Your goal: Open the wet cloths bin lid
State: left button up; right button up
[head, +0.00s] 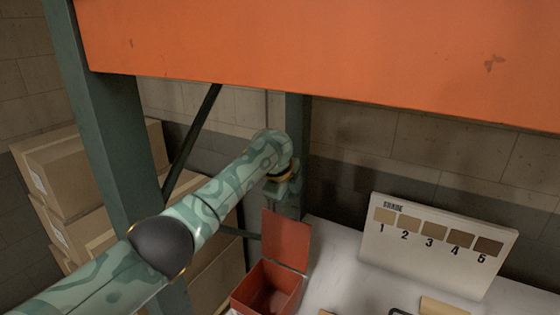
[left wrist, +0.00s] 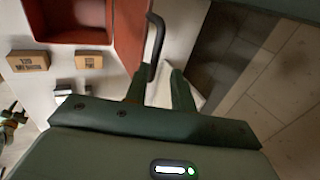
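The red bin (head: 268,290) stands on the pale bench at the bottom of the head view. Its red lid (head: 286,240) is raised to about upright, and the bin's inside shows. In the left wrist view the red lid (left wrist: 130,35) fills part of the top, beside the dark bin opening. A curved black handle (left wrist: 155,45) runs along the lid's edge down to my fingers. My left gripper (left wrist: 158,90) has its fingers apart with pale surface showing between them. It is close to the handle's end; whether they touch I cannot tell.
A sample board numbered 1 to 5 (head: 436,245) stands right of the bin. Small labelled tan blocks (left wrist: 28,62) lie on the bench. An orange beam (head: 330,50) crosses above, and a green post (head: 115,150) stands left. Cardboard boxes (head: 75,190) are stacked behind.

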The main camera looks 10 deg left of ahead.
pick_arm(q)
jog(key=p+v, duration=0.1)
jog(key=v, duration=1.1)
jog(key=shift+s+p, duration=0.15)
jog(key=shift+p, duration=0.15)
